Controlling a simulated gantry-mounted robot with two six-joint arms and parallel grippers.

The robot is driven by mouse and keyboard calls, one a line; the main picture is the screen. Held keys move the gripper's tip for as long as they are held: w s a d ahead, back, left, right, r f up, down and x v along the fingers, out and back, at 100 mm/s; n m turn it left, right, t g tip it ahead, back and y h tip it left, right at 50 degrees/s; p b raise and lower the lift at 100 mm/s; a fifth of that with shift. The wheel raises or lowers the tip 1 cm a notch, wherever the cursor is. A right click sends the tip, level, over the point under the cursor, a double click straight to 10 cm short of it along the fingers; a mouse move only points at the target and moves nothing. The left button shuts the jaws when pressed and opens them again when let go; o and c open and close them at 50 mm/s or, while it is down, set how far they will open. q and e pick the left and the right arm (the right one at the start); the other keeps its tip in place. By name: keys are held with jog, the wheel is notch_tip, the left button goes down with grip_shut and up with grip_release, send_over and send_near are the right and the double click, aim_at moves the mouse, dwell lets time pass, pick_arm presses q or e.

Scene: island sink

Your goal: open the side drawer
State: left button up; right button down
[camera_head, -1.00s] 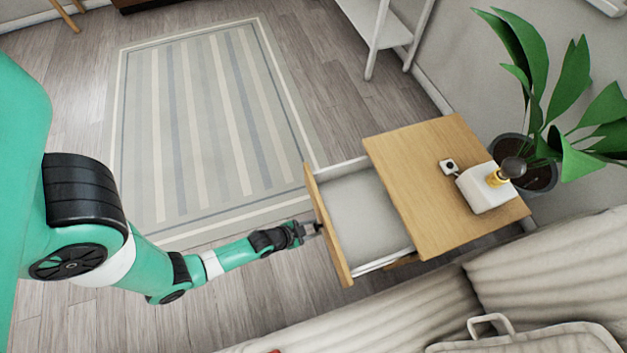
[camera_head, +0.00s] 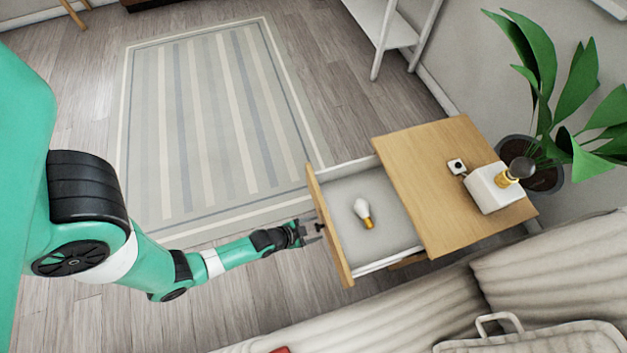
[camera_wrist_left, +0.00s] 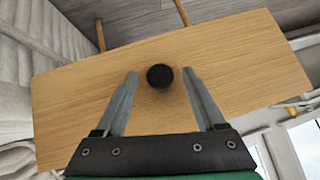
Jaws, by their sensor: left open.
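The side drawer (camera_head: 341,233) is pulled out of the wooden side table (camera_head: 450,180). Its inside is grey-white, and a light bulb (camera_head: 363,212) lies in it. My left gripper (camera_head: 318,230) is at the drawer front, close to its dark knob (camera_head: 321,229). In the left wrist view the round black knob (camera_wrist_left: 160,76) sits on the wooden drawer front (camera_wrist_left: 250,60). The fingers of my left gripper (camera_wrist_left: 160,85) stand open on either side of the knob, with gaps to it. My right gripper is not in view.
A potted plant (camera_head: 545,150) is behind. A sofa (camera_head: 540,275) is at lower right. A striped rug (camera_head: 215,120) lies on open floor.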

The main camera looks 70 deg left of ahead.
pick_arm(q)
jog(key=p+v, duration=0.5)
jog(key=v, duration=0.6)
jog(key=shift+s+r, duration=0.2)
jog(key=shift+s, duration=0.05)
jog(key=shift+d, duration=0.1)
